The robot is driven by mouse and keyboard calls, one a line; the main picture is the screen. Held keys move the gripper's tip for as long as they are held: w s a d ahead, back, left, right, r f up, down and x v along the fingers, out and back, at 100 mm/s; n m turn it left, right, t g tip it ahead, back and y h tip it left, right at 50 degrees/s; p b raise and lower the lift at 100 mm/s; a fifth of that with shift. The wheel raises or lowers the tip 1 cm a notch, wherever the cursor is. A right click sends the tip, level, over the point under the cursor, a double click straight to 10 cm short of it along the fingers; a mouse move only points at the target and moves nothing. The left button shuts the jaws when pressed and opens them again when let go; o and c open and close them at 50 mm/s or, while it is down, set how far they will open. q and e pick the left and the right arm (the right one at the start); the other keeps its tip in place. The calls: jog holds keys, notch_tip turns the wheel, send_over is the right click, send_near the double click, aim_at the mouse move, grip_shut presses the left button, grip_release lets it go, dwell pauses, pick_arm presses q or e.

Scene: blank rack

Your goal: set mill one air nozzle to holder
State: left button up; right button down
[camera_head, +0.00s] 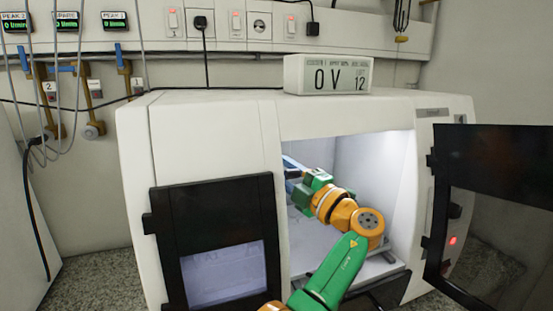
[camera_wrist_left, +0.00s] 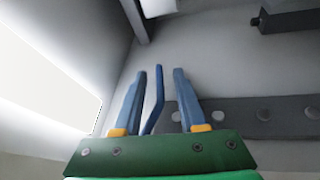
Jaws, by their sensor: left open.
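My left arm reaches through the open doorway of the white mill (camera_head: 215,120) in the head view. My left gripper (camera_head: 287,172) is inside the mill, its blue fingers partly hidden by the door frame. In the left wrist view the gripper (camera_wrist_left: 160,72) is open, with two blue fingers apart. A thin, bent blue piece (camera_wrist_left: 157,95) stands between them, nearer the left finger; I cannot tell whether it is the air nozzle. A dark grey bar with round holes (camera_wrist_left: 262,120) lies just beyond the fingers; I cannot tell whether it is the holder. My right gripper is not in view.
The mill's dark left door (camera_head: 215,215) and dark right door (camera_head: 490,170) flank the doorway. A white display box (camera_head: 328,75) stands on the mill. Hoses and numbered wall fittings (camera_head: 90,100) hang at left. A dark bracket (camera_wrist_left: 285,20) juts in at the upper right inside.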

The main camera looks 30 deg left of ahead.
pick_arm(q)
jog(key=shift+w+a+f, duration=0.15)
jog(key=shift+a, duration=0.05)
jog(key=shift+d, duration=0.15)
jog(key=c, duration=0.5)
grip_shut()
dwell(0.6)
